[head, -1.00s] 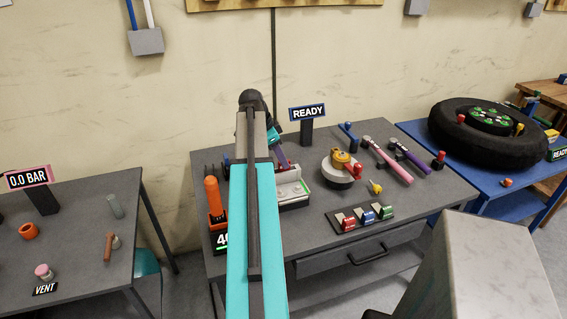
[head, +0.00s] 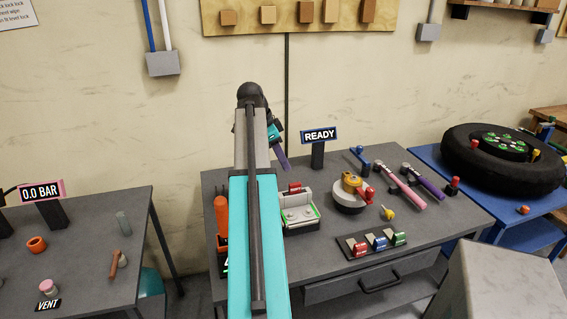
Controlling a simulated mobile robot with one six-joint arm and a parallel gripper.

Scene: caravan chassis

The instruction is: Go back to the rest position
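My arm (head: 257,220), with a teal link, reaches up and forward over the middle workbench. My gripper (head: 282,160) shows only in part behind the arm, as a dark and purple end pointing down. It hangs above the left part of the bench, left of the READY sign (head: 320,136). I cannot tell whether its fingers are open or shut, or whether they hold anything.
Below my gripper is a light box with a green edge (head: 300,214). A yellow and red round device (head: 350,192), coloured switches (head: 372,242) and pink (head: 400,185) and purple (head: 424,182) handled tools lie on the bench (head: 450,228). A tyre (head: 500,165) lies at right.

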